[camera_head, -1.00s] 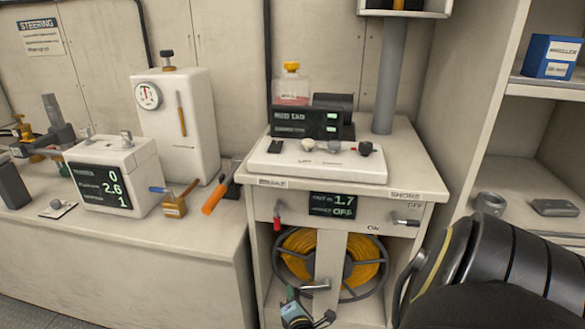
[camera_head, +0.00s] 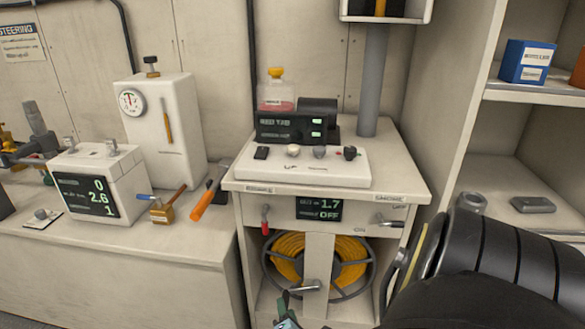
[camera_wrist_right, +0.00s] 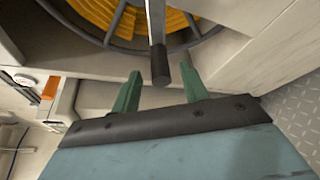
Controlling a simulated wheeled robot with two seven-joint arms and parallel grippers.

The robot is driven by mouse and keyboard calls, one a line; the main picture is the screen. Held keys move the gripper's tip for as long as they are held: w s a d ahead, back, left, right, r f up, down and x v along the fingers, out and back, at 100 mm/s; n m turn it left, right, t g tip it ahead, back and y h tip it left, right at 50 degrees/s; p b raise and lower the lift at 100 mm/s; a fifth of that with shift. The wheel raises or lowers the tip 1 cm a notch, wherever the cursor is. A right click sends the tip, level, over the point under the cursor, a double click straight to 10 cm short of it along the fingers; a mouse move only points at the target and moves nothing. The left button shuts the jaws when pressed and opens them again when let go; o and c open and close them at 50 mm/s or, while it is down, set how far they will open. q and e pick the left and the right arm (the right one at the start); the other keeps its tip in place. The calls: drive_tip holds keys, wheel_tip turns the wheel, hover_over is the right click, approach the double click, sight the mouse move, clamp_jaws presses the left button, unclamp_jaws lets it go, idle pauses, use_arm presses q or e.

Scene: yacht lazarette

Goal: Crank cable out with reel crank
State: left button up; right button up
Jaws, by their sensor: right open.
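The cable reel (camera_head: 357,262), wound with yellow cable, sits inside the cabinet behind a central upright. The silver reel crank (camera_head: 312,286) projects in front of it. In the right wrist view, the crank's dark handle end (camera_wrist_right: 160,72) lies between the tips of my right gripper (camera_wrist_right: 160,75), whose two green fingers stand apart. I see no clear contact, and the depth between them is hard to judge. In the head view, my right gripper (camera_head: 284,307) is partly cut off at the bottom edge, just left of and below the crank. My left gripper is not in view.
The cabinet front has a red-handled brake lever (camera_head: 265,222), a display (camera_head: 319,209) reading 1.7 and OFF, and a shore switch lever (camera_head: 390,221). A control panel (camera_head: 333,170) lies on top. An orange-handled tool (camera_head: 205,200) lies on the left counter.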

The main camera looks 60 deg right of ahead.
use_arm(q)
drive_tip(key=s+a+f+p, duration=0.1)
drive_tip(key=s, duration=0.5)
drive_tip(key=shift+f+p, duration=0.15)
drive_tip(key=shift+p, duration=0.2)
use_arm(e)
drive_tip(key=v, duration=0.8)
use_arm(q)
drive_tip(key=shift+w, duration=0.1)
use_arm(e)
drive_tip(key=shift+s+a, duration=0.1)
drive_tip(key=shift+s, duration=0.05)
